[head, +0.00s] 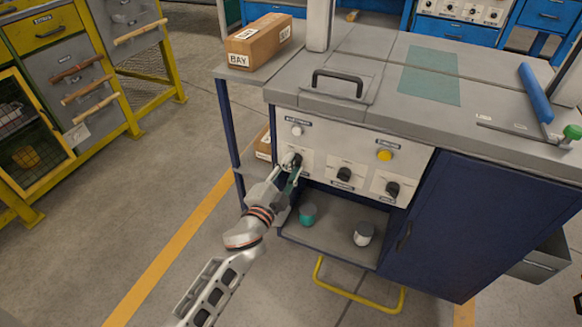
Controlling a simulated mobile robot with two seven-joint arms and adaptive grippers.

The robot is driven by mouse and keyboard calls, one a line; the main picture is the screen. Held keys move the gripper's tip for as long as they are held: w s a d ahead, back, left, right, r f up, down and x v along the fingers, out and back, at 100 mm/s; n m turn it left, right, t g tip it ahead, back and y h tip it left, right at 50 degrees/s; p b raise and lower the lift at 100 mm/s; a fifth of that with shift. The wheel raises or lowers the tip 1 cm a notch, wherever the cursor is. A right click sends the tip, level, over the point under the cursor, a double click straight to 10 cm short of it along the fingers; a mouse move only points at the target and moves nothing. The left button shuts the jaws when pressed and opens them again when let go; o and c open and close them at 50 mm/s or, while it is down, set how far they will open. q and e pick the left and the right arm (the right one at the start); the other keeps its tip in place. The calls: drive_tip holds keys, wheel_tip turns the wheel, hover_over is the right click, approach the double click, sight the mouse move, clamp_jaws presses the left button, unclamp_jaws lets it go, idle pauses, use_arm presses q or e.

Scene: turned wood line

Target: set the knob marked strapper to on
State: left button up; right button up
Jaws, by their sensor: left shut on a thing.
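The control panel (330,145) on the front of the blue workbench carries three black knobs in a lower row. My left gripper (293,163) is at the leftmost knob (297,159), shut on it; its fingers partly cover the knob. The middle knob (344,174) and the right knob (392,188) stand free, each on a white plate. The labels are too small to read, so I cannot tell which knob is marked strapper or how the held knob is turned. My right gripper is not in view.
Above the knobs are a white button (297,130) and a yellow button (385,155). A shelf below holds a teal cup (308,214) and a grey-white cup (363,234). A yellow bar (352,294) juts out low down. A BAY box (258,41) sits at the bench's left.

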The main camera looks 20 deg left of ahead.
use_arm(q)
drive_tip(key=shift+m, duration=1.1)
drive_tip(key=o, duration=1.1)
drive_tip(key=shift+s, duration=0.1)
drive_tip(key=s, duration=1.2)
drive_tip(key=shift+a, duration=0.25)
drive_tip(key=shift+w, duration=0.1)
